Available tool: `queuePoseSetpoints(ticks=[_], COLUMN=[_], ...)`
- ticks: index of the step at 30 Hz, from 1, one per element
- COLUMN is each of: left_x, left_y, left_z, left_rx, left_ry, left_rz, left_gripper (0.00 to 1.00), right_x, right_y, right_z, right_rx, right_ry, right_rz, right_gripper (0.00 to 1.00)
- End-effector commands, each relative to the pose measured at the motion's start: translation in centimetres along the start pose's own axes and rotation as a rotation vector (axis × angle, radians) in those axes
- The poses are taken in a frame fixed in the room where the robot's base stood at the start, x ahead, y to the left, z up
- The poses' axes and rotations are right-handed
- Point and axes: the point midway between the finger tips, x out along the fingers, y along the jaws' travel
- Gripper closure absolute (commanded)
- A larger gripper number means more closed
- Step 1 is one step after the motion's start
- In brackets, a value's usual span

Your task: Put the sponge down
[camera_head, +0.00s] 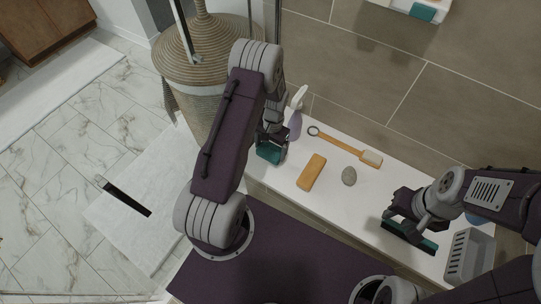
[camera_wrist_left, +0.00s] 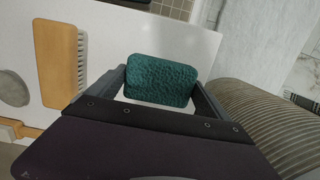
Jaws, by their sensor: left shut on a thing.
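The teal sponge (camera_wrist_left: 161,80) is between the two fingers of my left gripper (camera_wrist_left: 165,92), which is shut on it. In the head view the sponge (camera_head: 270,152) is over the left end of the white ledge (camera_head: 284,185). I cannot tell if it touches the ledge. My right gripper (camera_head: 408,234) is low over the right part of the ledge, with a thin teal edge beside it. Its fingers are not clear enough to tell whether they are open.
A wooden brush (camera_head: 311,172), a grey stone (camera_head: 349,176) and a long-handled brush (camera_head: 343,146) lie right of the sponge. A purple bottle (camera_head: 295,124) stands behind it. A grey basket (camera_head: 470,257) is at the right; a wicker hamper (camera_head: 205,48) is at the left.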

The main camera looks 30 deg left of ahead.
Motion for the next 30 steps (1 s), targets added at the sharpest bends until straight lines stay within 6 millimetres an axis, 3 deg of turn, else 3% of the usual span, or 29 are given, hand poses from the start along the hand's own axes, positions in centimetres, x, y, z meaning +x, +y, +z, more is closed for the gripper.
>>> queuePoseSetpoints(ticks=[5,11,14,17,18,25,28,30], left_x=[0.3,3.3,3.7,3.7,3.7,3.8,4.7,2.1], left_y=[-0.1,-0.1,-0.1,-0.1,-0.1,-0.1,-0.1,-0.1], left_z=[-0.3,-0.6,-0.7,-0.7,-0.7,-0.7,-0.8,-0.8], left_rx=[0.000,0.000,-0.001,-0.001,-0.001,0.000,0.000,0.000], left_ry=[-0.001,-0.002,0.000,0.000,0.000,0.000,0.000,0.005], left_rz=[0.000,0.001,0.000,0.000,0.000,0.000,0.000,-0.001], left_gripper=[0.42,0.42,0.54,0.54,0.02,0.00,0.00,0.00], right_x=[0.2,1.0,0.9,0.9,0.9,1.0,2.2,0.6], right_y=[0.0,0.0,0.0,0.0,0.0,0.0,0.0,0.0], right_z=[0.0,0.1,0.1,0.1,0.1,0.1,0.2,0.1], right_rx=[0.000,0.000,0.000,0.000,0.000,0.000,0.000,0.000], right_ry=[0.000,0.000,0.000,0.000,0.000,0.000,0.000,0.000], right_rz=[0.000,0.000,0.000,0.000,0.000,0.000,0.000,0.000], right_gripper=[0.64,0.64,0.64,0.64,0.64,0.64,0.64,0.64])
